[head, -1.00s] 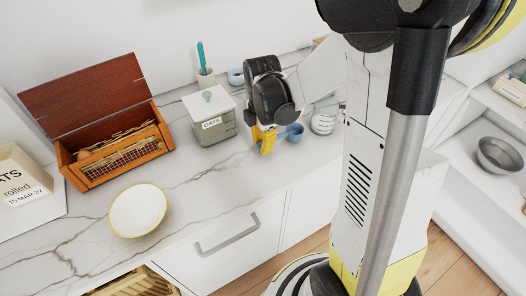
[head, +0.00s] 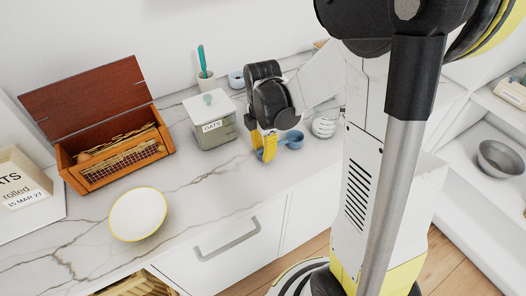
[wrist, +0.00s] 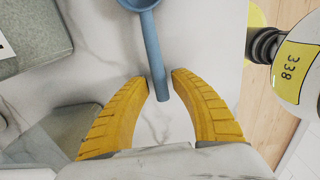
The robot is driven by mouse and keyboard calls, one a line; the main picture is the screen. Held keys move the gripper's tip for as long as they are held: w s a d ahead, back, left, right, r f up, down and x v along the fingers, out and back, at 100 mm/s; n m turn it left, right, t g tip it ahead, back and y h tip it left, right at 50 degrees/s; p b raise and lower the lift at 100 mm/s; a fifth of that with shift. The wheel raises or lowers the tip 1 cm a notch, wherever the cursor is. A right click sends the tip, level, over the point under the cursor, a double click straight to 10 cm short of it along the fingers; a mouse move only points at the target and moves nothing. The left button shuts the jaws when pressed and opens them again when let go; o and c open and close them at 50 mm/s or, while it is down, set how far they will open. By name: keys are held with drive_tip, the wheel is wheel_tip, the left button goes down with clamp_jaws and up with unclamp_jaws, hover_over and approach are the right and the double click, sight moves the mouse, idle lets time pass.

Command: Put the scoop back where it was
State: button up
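The blue scoop (head: 294,139) is at the counter beside my gripper, with its bowl to the right of the fingers in the head view. Whether the scoop touches the counter is hard to tell.
A lidded OATS canister (head: 212,137) stands left of my gripper, and a glass jar (head: 324,127) stands to the right. Farther left are an open wooden box (head: 150,158) and a yellow-rimmed white bowl (head: 138,214). The front middle of the counter is clear.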

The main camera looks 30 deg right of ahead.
wheel_tip(320, 180, up, 11)
drive_tip(key=p, duration=0.4)
drive_tip(key=s+a+r+m+t, duration=0.7)
drive_tip(key=s+m, duration=0.3)
drive_tip(key=m, duration=0.8)
drive_tip(key=shift+s+r, duration=0.35)
drive_tip(key=shift+r, duration=0.2)
drive_tip(key=shift+a, duration=0.1)
